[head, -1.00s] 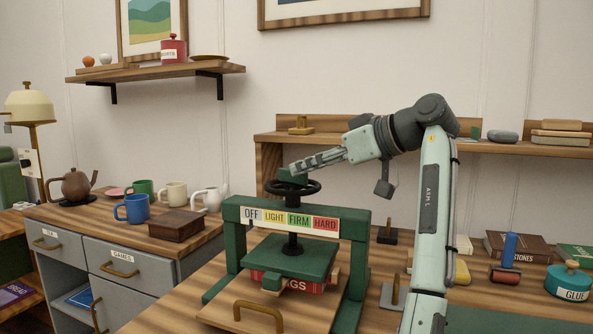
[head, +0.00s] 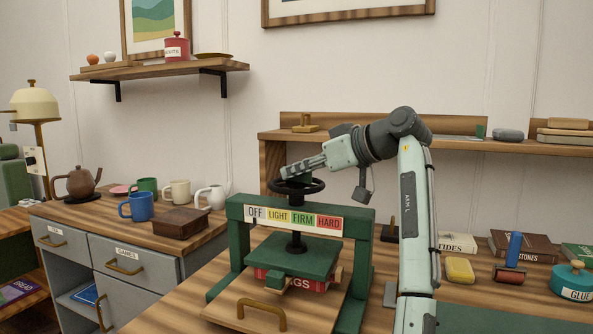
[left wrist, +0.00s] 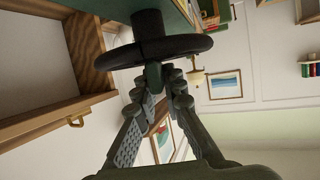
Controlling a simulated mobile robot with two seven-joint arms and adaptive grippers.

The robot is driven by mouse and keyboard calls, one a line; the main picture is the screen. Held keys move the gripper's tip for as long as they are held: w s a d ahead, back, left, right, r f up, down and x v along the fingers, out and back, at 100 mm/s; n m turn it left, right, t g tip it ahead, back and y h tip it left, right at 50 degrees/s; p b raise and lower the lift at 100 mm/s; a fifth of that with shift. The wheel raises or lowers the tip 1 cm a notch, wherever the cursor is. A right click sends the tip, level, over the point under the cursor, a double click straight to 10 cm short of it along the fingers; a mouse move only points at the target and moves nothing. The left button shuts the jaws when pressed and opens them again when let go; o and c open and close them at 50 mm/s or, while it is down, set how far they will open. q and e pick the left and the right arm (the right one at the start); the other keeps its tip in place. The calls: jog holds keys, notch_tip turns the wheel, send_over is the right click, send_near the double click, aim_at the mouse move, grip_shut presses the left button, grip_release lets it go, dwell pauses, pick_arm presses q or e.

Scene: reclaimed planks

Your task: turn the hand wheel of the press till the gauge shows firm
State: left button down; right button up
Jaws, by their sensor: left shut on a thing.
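The green press (head: 238,232) stands on the wooden bench with its dark hand wheel (head: 316,187) on top of the screw. Its gauge strip (head: 293,219) reads OFF, LIGHT, FIRM and HARD; I cannot make out a pointer. The press plate (head: 300,258) sits down on a red thing (head: 318,285) whose lettering is partly hidden. My left gripper (head: 285,173) reaches in from the right, at the wheel's top left. In the left wrist view the fingers (left wrist: 160,85) close on a small green part at the wheel's rim (left wrist: 185,46). My right gripper is out of sight.
A wooden board with a brass handle (head: 262,312) lies at the front of the press. A yellow block (head: 459,270), a red-and-blue roller (head: 512,260) and a glue tin (head: 573,281) lie at the right. Mugs and a teapot stand on the left cabinet. A shelf (head: 380,146) runs behind.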

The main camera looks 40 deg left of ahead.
pick_arm(q)
jog(key=shift+f+m+t, duration=0.1)
jog(key=shift+m+t, duration=0.3)
